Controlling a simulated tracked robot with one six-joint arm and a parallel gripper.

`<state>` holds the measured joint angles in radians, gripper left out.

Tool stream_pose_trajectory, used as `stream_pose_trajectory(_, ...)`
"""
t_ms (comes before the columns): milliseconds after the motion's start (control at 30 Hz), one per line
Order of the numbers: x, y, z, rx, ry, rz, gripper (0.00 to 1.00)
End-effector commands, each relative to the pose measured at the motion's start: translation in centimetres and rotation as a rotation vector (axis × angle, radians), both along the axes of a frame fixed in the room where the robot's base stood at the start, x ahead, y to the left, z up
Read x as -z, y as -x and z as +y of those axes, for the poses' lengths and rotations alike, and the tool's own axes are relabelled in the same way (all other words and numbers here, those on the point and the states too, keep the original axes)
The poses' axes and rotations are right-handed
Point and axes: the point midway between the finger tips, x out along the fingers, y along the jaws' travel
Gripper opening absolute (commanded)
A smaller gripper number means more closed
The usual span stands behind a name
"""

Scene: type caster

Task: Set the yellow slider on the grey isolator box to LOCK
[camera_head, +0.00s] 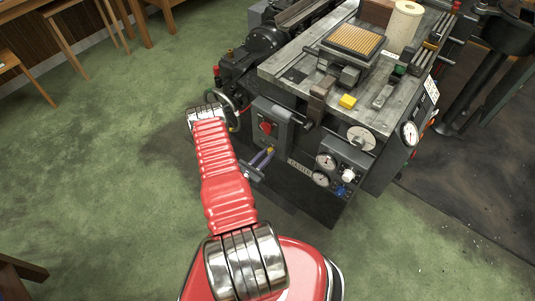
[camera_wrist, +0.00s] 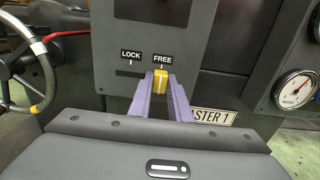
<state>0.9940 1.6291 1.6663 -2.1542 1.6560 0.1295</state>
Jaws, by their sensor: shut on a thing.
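The grey isolator box (camera_head: 269,122) is on the near face of the machine, with a red knob on its front. In the wrist view the box face (camera_wrist: 178,25) carries a LOCK label on the left and a FREE label on the right, above a dark slot (camera_wrist: 128,74). The yellow slider (camera_wrist: 160,80) is under FREE, at the right end of the slot. My gripper (camera_wrist: 160,88) is shut on the slider, one purple finger on each side. In the head view my gripper (camera_head: 262,158) reaches the box's lower edge.
A handwheel (camera_wrist: 28,60) is left of the box. A pressure gauge (camera_wrist: 294,90) and a CASTER 1 plate (camera_wrist: 212,117) are on the right. Green floor (camera_head: 110,150) is open to the left.

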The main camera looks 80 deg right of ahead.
Motion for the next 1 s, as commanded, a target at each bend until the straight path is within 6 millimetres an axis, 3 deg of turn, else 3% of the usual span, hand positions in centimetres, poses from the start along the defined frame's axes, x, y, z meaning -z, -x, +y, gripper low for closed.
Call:
stream_pose_trajectory(367, 0.0, 0.0, 0.0, 0.006, 0.000, 0.003, 0.00)
stream_pose_trajectory(700, 0.0, -4.4, -1.8, 0.001, 0.000, 0.001, 0.00)
stream_pose_trajectory(1000, 0.1, -5.0, -2.1, -0.001, -0.002, 0.000, 0.00)
